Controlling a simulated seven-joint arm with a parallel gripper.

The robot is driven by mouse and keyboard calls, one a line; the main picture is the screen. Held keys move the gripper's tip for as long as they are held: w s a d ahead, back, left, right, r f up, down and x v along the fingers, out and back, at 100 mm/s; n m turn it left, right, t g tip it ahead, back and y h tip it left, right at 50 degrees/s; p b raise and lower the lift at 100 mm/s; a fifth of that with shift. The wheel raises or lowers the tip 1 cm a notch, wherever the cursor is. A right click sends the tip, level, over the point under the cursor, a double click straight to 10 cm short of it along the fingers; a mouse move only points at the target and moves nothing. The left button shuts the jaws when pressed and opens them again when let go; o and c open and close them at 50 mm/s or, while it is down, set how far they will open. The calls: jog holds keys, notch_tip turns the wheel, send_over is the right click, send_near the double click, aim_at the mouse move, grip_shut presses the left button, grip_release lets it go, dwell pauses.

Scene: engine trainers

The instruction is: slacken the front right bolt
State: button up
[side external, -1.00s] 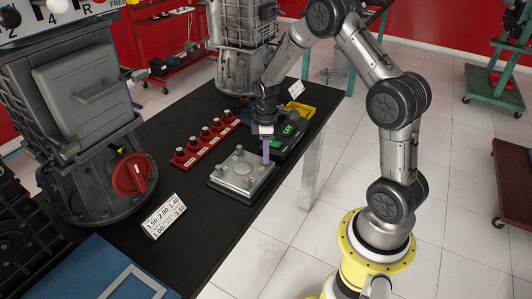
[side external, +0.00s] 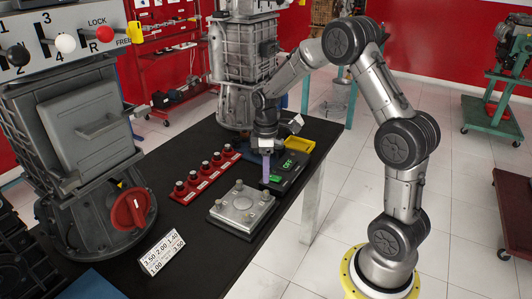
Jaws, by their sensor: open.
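A grey metal cover plate (side external: 226,222) lies on the black bench, with a round raised middle and bolts at its corners. One bolt is at the right corner (side external: 266,196), one at the near corner (side external: 249,215), one at the left corner (side external: 217,204) and one at the far corner (side external: 239,184). I cannot tell from this view which one counts as front right. My gripper (side external: 266,152) points down above the far right edge of the plate. A slim purple piece (side external: 266,168) hangs below it, its lower end close above the right corner bolt; contact is unclear.
A yellow tray (side external: 299,144) is behind. A number card (side external: 162,253) and a gearbox with red knob (side external: 131,208) stand left.

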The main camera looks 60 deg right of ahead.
notch_tip(320, 180, up, 7)
jog(key=shift+f, duration=0.15)
jog(key=shift+a, duration=0.1)
jog(key=s+a+r+t, duration=0.2)
jog(key=s+a+r, duration=0.25)
jog(key=r, duration=0.25)
jog(key=s+a+r+t, duration=0.2)
jog(key=s+a+r, duration=0.1)
jog(key=a+r, duration=0.35)
jog(key=s+a+f+m, duration=0.2)
jog(key=s+m, duration=0.1)
jog(key=s, duration=0.3)
jog(key=s+a+f+m+t, duration=0.1)
jog(key=s+m, duration=0.2)
jog(key=s, duration=0.4)
jog(key=shift+s+a+f+t, duration=0.3)
jog(key=shift+a+f, duration=0.1)
